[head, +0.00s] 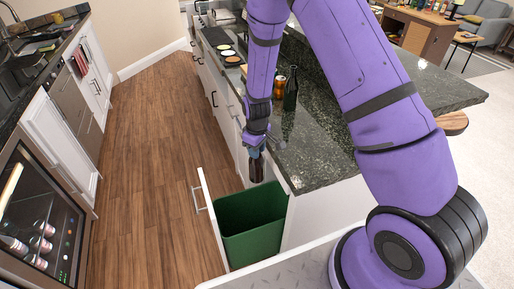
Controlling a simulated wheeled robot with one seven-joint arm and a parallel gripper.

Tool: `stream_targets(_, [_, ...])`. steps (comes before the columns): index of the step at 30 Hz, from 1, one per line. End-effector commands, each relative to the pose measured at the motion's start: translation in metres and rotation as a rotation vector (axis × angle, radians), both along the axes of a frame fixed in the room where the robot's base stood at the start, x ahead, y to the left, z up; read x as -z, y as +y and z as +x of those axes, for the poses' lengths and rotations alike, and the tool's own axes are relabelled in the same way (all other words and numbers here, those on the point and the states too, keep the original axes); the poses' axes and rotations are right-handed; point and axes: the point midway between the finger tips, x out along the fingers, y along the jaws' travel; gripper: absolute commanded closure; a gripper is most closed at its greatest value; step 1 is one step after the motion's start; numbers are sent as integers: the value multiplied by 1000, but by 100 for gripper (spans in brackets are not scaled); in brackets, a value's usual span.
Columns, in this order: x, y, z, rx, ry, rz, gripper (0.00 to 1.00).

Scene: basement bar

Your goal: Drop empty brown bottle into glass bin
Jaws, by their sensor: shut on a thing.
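My gripper (256,153) is below the end of my purple arm, in the middle of the head view. It is shut on a dark brown bottle (257,170) that hangs roughly upright under it. The bottle is above the far edge of a green bin (252,243) and beside the counter's end. The green bin stands in a pulled-out white drawer (208,222) in the lower middle. What lies inside the bin is hidden in shadow. The fingertips are small and partly hidden.
A dark stone counter (318,160) runs along the right of the drawer. A dark green bottle (291,90) and an amber glass (280,86) stand on it. A glass-fronted cooler (40,225) is at the left. The wooden floor (160,150) between is clear.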

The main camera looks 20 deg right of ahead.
Motion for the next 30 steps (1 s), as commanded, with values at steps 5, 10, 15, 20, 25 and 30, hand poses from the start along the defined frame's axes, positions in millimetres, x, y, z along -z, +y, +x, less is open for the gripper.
stream_targets(5, [0, 0, 0, 0, 0, 0, 50])
stream_targets(10, [0, 0, 0, 0, 0, 0, 41])
stream_targets(15, [-1, 0, 0, 0, 0, 0, 41])
stream_targets(20, [-13, 0, 0, -1, -1, 0, 41])
stream_targets(25, [-41, 0, 1, 1, -4, 1, 41])
stream_targets(30, [-71, 0, 1, 1, -4, 1, 41])
